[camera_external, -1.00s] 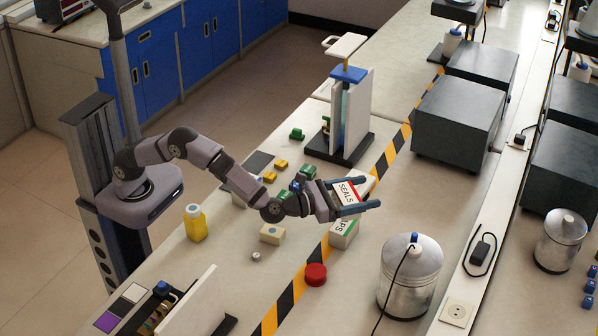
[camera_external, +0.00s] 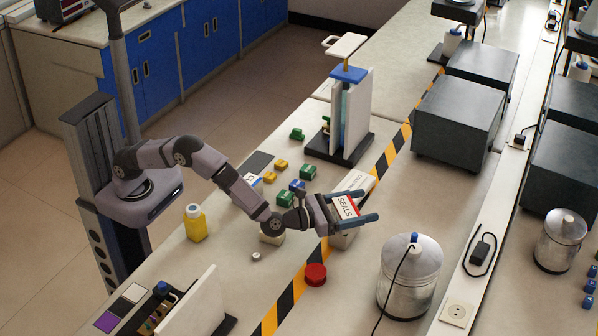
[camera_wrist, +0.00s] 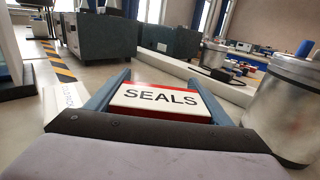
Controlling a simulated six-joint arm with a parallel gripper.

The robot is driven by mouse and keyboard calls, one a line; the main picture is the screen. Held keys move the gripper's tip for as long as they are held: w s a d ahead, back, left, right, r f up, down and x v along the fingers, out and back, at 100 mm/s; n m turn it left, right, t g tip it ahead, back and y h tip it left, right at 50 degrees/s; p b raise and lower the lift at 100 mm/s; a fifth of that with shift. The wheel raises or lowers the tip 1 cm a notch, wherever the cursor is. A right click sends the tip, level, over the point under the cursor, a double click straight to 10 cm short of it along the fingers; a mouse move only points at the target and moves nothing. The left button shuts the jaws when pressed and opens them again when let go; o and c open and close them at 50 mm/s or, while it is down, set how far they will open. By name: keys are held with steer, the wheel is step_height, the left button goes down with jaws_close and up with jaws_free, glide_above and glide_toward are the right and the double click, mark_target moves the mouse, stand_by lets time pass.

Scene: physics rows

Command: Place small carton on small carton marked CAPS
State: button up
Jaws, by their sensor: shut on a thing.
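My gripper (camera_external: 364,205) is shut on a small white carton with a red edge marked SEALS (camera_external: 344,207). The SEALS carton lies between the two fingers, label up, and it also shows in the wrist view (camera_wrist: 160,99). The CAPS carton is not visible in the wrist view.
Another white carton (camera_external: 356,182) lies just behind the gripper. A red button (camera_external: 316,274) and a steel canister (camera_external: 409,278) stand in front and to the right. A yellow bottle (camera_external: 195,223) stands left.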

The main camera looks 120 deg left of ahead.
mark_target(337, 212)
steer(key=shift+f, duration=0.1)
steer(key=o, duration=1.1)
steer(key=b+v, duration=0.1)
steer(key=v, duration=1.1)
steer(key=shift+b, duration=0.3)
steer(key=shift+r, duration=0.25)
